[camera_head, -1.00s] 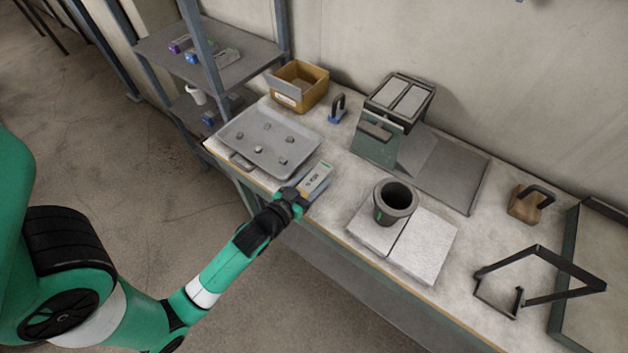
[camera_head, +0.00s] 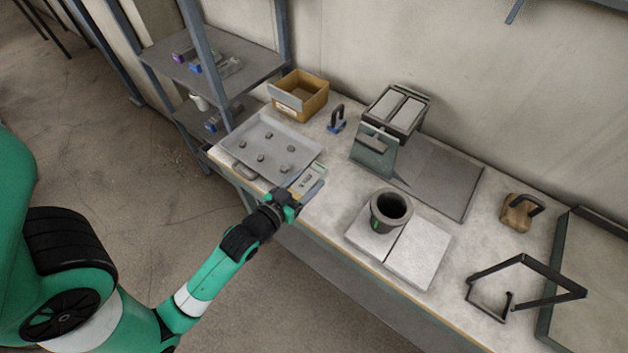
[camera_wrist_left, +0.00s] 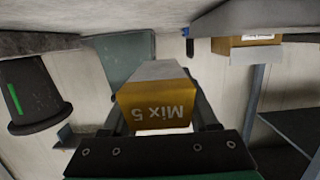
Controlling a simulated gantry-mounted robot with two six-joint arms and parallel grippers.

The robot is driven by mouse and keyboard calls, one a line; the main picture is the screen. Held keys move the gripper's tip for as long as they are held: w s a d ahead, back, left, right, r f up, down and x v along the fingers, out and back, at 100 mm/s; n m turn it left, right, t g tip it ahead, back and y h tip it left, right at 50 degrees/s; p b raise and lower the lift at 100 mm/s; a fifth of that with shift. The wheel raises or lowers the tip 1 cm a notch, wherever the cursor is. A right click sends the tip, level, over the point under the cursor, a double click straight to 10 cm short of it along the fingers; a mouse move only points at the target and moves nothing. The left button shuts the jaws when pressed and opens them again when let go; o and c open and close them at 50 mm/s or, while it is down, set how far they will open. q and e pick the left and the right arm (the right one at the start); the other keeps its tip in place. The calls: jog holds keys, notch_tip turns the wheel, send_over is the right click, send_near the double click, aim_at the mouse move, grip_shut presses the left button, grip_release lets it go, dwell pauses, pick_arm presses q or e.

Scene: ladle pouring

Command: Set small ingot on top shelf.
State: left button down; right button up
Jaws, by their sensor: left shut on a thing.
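My left gripper (camera_head: 300,188) is over the bench's front edge, beside the grey tray's front right corner. It is shut on a small block (camera_wrist_left: 155,108), which has a brownish-gold face marked "Mix 5" and a grey upper side. The block sits between the two dark fingers in the left wrist view. In the head view it is partly hidden by the gripper. Whether the block touches the bench I cannot tell. The top shelf (camera_head: 232,62) of the rack stands at the back left, with several small blocks on it. My right gripper is not in view.
The tray (camera_head: 236,133) holds several small lumps. Behind it are an open brown box (camera_head: 306,109) and a black-handled tool (camera_head: 337,119). A dark crucible (camera_head: 390,213) stands on pale slabs (camera_head: 418,256) to the right. A rack post (camera_head: 204,60) rises before the shelf.

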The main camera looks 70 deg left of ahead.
aim_at(298, 185)
pick_arm(q)
jog(key=s+r, duration=0.1)
jog(key=r+p, duration=0.1)
jog(key=s+r, duration=0.1)
jog(key=r, duration=0.1)
jog(key=shift+s+d, duration=0.3)
jog(key=s+d+r+p, duration=0.1)
jog(key=s+d+r, duration=0.1)
jog(key=s, duration=0.7)
jog(key=shift+d+r, duration=0.3)
jog(key=shift+r, duration=0.45)
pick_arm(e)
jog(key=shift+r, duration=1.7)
